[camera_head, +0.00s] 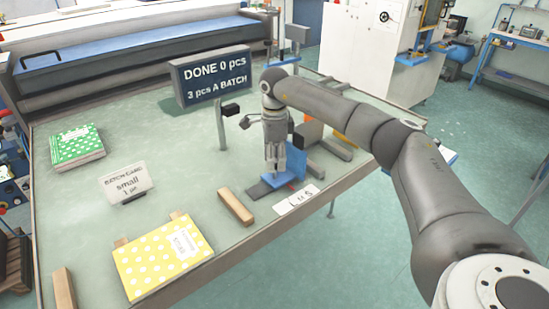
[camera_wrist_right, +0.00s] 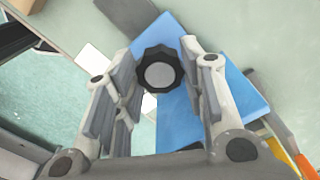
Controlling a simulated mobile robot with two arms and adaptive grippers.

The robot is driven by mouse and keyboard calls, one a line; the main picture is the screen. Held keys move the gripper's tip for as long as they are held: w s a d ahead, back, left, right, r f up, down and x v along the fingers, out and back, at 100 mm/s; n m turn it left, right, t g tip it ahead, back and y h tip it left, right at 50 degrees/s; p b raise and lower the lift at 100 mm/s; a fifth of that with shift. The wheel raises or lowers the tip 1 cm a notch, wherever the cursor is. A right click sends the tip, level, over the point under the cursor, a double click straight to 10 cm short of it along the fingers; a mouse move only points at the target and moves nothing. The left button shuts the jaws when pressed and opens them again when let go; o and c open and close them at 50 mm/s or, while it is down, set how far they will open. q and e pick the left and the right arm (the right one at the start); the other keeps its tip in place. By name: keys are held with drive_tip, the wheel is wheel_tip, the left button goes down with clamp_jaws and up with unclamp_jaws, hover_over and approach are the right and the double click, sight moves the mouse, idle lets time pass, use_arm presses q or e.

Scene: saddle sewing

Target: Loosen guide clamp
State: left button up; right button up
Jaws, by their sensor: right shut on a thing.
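The guide clamp's black knob with a grey cap (camera_wrist_right: 158,72) sits between my right fingers in the right wrist view. It is on a blue guide block (camera_wrist_right: 235,82), which also shows in the head view (camera_head: 290,174). My right gripper (camera_head: 275,165) points down over the blue block in the head view. In the right wrist view my right gripper (camera_wrist_right: 157,95) is shut on the knob, a finger on each side. In the head view the knob is hidden by the fingers. My left gripper is not in view.
A yellow dotted booklet (camera_head: 165,255) and a wooden block (camera_head: 236,206) lie on the green table (camera_head: 110,215). A batch card (camera_head: 128,184) and a green dotted stack (camera_head: 77,145) are at left. A dark sign (camera_head: 212,76) stands behind. A white label (camera_head: 296,199) lies near the block.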

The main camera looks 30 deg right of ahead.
drive_tip(key=o, duration=1)
wheel_tip(320, 180, up, 12)
idle(0.5)
